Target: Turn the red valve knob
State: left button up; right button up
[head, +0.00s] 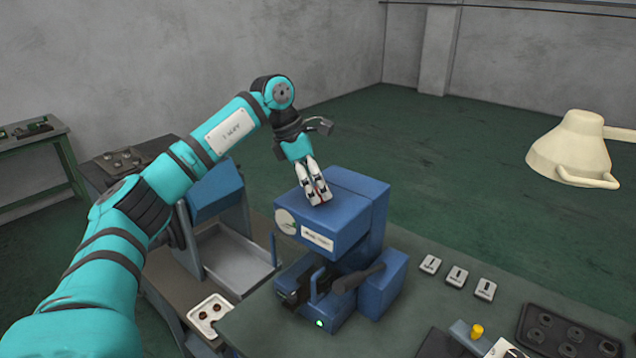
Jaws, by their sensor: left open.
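My left gripper (318,197) points down at the top of a blue heading machine (345,215), near its front edge. Its fingers are open. A small reddish spot shows between the fingertips; it may be the red valve knob, mostly hidden by the fingers. I cannot tell whether the fingers touch it. A white round dial and a label plate are on the machine's front face. My right gripper is out of view.
A second blue machine with a metal tray (235,262) stands at the left. A white tray (208,314) sits in front. Small labelled blocks (456,276), a yellow knob (477,330) and a dark tray (570,335) are right. A cream lamp (572,145) is at far right.

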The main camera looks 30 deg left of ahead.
pick_arm(q)
jog(key=shift+w+d+f, duration=0.1)
jog(key=shift+d+f, duration=0.05)
jog(key=shift+f, duration=0.35)
jog(key=c, duration=1.1)
jog(key=shift+c, duration=0.2)
